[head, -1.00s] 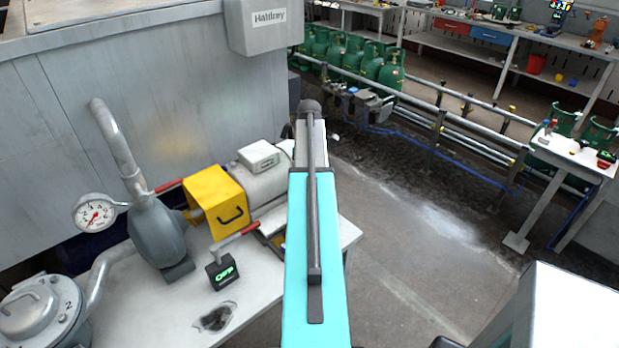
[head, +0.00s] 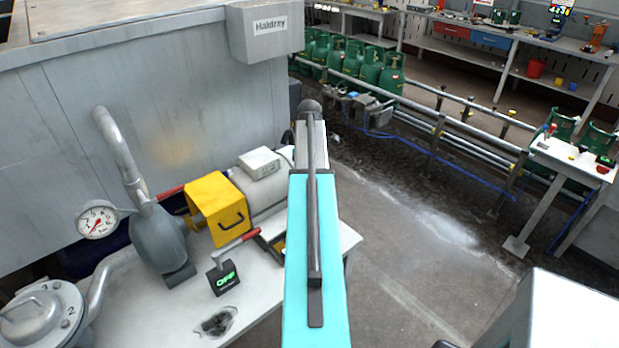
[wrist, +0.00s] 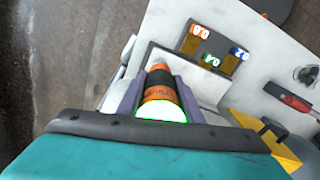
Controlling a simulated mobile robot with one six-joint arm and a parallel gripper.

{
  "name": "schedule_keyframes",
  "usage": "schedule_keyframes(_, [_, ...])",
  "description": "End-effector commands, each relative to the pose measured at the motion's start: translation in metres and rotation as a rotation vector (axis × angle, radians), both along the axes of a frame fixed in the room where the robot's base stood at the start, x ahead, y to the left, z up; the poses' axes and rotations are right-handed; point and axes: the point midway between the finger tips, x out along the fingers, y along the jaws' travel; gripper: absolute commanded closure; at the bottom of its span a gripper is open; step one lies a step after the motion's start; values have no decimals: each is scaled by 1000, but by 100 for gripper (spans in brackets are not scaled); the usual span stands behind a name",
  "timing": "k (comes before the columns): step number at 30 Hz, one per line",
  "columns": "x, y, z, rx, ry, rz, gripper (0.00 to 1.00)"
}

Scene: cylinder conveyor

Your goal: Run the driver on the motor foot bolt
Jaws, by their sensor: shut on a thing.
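In the wrist view my gripper (wrist: 160,100) is shut on an orange and black driver (wrist: 158,80), which has a white round end ringed in green. The driver points away from the camera, and its tip is hidden. In the head view my turquoise arm hides the gripper and driver. The grey motor (head: 262,190) with its white box stands on the bench, just left of my arm. I cannot make out the foot bolt in either view. The yellow guard (head: 217,207) is left of the motor; its edge also shows in the wrist view (wrist: 278,143).
Orange, green and blue numbered tags (wrist: 210,61) lie close to the driver. Green cylinders (head: 365,65) line the conveyor behind.

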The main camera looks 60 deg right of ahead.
Motion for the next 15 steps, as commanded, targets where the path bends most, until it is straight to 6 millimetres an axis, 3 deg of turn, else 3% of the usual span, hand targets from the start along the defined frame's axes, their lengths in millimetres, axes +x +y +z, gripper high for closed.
schedule_keyframes(15, [0, 0, 28, -1, -1, 0, 100])
